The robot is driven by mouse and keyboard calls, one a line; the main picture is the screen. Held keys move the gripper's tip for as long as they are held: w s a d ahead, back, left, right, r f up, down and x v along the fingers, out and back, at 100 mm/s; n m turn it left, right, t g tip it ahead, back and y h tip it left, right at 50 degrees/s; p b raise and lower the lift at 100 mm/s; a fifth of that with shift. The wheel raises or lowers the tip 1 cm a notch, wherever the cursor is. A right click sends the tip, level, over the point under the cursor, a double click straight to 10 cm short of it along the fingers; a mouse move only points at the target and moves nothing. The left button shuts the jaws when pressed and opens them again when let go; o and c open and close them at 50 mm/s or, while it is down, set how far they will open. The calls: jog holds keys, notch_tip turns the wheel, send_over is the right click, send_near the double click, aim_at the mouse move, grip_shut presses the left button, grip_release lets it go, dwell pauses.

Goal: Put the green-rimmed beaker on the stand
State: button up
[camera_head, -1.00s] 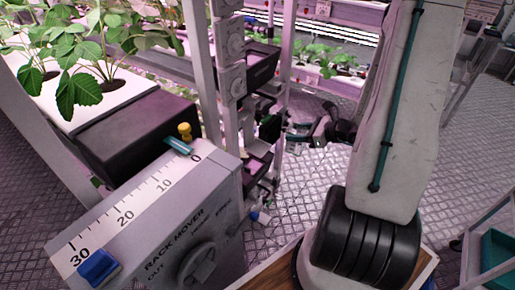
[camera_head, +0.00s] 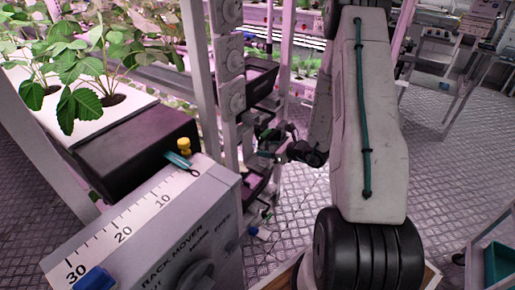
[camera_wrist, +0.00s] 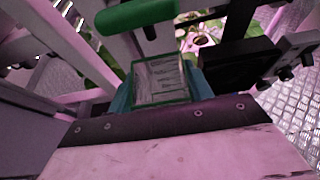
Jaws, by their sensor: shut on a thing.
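In the wrist view, a clear beaker with a green rim (camera_wrist: 161,62) and printed marks sits between the teal fingers of my gripper (camera_wrist: 160,92). The gripper is shut on it. In the head view my gripper (camera_head: 272,144) is small and dark beside the rack post, beyond the rack mover box, and the beaker is too small to make out there. I cannot pick out the stand for certain in either view.
The grey rack mover box (camera_head: 190,235) with a scale stands at front left. A black block (camera_head: 135,150) and a white plant tray (camera_head: 45,125) lie behind it. A rack post (camera_head: 231,90) stands close to my gripper. A green bar (camera_wrist: 137,13) crosses the wrist view's top. Grating floor is open at right.

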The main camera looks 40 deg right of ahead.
aim_at(262, 147)
jog(key=shift+w+a, duration=0.2)
jog(key=shift+w, duration=0.35)
jog(key=w, duration=0.1)
jog(key=w+a, duration=0.1)
jog(key=w, duration=0.1)
jog(key=shift+w+a, duration=0.25)
jog(key=shift+f, duration=0.65)
jog(key=shift+d+f, duration=0.1)
jog(key=shift+f, duration=0.2)
jog(key=o, duration=0.9)
jog(key=shift+o, duration=0.2)
jog(key=shift+r, duration=0.15)
